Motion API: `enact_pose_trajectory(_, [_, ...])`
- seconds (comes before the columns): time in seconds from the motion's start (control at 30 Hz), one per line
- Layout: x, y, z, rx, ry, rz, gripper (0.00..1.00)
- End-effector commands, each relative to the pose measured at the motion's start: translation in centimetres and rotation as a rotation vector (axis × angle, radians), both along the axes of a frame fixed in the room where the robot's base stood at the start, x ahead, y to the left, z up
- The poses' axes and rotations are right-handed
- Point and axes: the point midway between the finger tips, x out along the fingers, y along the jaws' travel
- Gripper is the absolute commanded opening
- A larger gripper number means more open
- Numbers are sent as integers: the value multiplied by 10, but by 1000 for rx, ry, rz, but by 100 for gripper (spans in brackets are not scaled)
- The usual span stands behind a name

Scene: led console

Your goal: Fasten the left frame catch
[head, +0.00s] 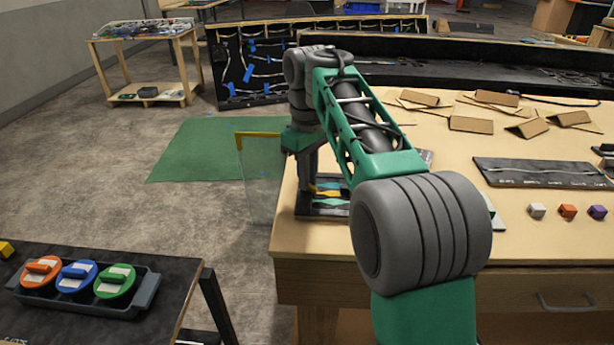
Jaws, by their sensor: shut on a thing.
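A small dark console (318,208) with yellow and teal parts lies near the left edge of the wooden table. My gripper (309,183) points down over its left side and is shut on a small part there, which I take to be the left frame catch. The catch is too small and too covered to make out, and I cannot tell its position. My green and grey arm hides the console's right side.
The wooden table (470,225) holds cardboard pieces (478,124), a dark strip (535,173) and small cubes (567,211) to the right. A clear panel with a yellow top edge (258,135) stands left of the table. A tray (145,290) with three coloured round items sits lower left.

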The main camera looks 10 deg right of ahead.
Motion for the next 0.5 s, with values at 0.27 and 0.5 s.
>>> enact_pose_trajectory(0.27, [1,-2,0,0,3,259,0])
enact_pose_trajectory(0.5, [2,-2,0,0,3,461,0])
